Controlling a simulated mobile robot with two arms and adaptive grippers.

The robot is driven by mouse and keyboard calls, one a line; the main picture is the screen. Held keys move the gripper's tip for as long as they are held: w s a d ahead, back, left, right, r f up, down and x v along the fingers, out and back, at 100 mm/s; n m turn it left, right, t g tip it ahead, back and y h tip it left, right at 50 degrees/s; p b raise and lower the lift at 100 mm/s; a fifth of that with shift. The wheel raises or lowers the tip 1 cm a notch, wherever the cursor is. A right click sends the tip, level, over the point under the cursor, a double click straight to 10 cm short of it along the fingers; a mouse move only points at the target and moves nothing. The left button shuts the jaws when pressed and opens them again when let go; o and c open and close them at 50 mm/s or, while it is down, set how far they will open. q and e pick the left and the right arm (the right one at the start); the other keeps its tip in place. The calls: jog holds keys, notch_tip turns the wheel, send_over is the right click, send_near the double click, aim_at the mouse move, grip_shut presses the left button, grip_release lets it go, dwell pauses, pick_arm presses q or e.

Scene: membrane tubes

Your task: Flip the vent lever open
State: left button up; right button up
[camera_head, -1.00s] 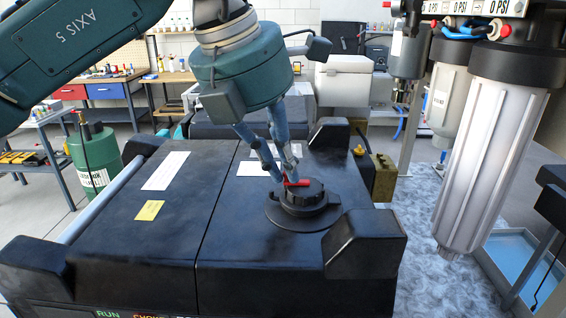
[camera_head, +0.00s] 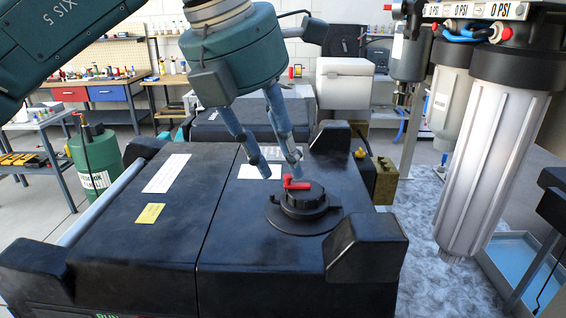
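The red vent lever (camera_head: 298,185) sits on top of a round black cap (camera_head: 305,200) on the black machine housing (camera_head: 250,250). My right gripper is out of view.
A raised black corner block (camera_head: 368,245) stands right of the cap, and another (camera_head: 330,136) behind it. A large silver filter housing (camera_head: 490,160) hangs at the right. A green tank (camera_head: 95,160) stands at the left. The housing top left of the cap is clear.

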pick_arm(q)
jog(key=v, duration=0.9)
jog(key=shift+s+a+r, duration=0.15)
jog(key=shift+s+r, duration=0.05)
jog(key=shift+r, duration=0.15)
